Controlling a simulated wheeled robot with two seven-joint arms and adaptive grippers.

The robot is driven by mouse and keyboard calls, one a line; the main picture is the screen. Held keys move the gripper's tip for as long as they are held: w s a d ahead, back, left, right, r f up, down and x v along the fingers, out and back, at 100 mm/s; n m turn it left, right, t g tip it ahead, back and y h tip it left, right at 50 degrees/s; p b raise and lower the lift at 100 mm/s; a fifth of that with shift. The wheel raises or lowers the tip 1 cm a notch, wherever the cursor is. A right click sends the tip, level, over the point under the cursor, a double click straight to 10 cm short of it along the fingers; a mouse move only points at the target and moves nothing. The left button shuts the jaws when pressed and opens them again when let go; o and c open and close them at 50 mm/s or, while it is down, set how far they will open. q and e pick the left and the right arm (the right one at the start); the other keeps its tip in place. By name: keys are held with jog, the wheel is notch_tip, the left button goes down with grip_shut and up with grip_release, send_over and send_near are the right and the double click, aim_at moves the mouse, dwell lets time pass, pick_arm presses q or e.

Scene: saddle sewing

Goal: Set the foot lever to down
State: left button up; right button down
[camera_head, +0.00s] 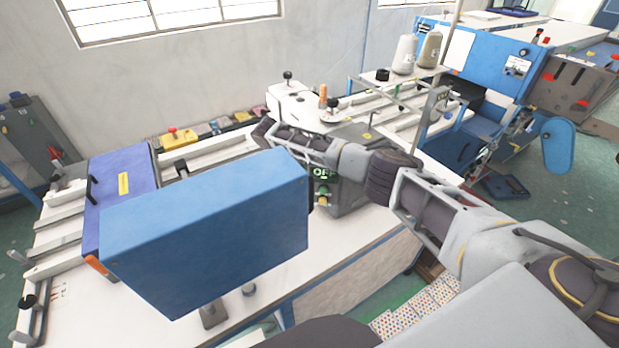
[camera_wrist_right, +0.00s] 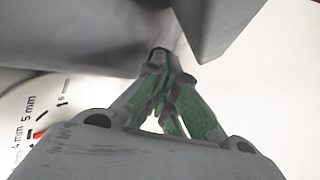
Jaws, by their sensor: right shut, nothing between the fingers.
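My right gripper (camera_wrist_right: 160,62) shows in the right wrist view with its green-padded fingers shut and nothing held between them. Its tips are right by the underside of a grey machine part (camera_wrist_right: 85,35); I cannot tell whether they touch it. In the head view my right arm reaches in from the right, behind the blue sewing machine head (camera_head: 215,230), and the fingers are not visible there. I cannot make out the foot lever for certain in either view, nor its position. My left gripper is not in view.
A stitch-length dial with mm marks (camera_wrist_right: 30,115) shows at the left of the right wrist view. Thread cones (camera_head: 404,53) stand behind.

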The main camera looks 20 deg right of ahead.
jog(key=shift+s+d+f, duration=0.1)
jog(key=shift+s+f, duration=0.05)
jog(key=shift+s, duration=0.1)
jog(key=shift+w+f, duration=0.15)
jog(key=shift+w, duration=0.05)
jog(key=v, duration=1.2)
dwell(0.4)
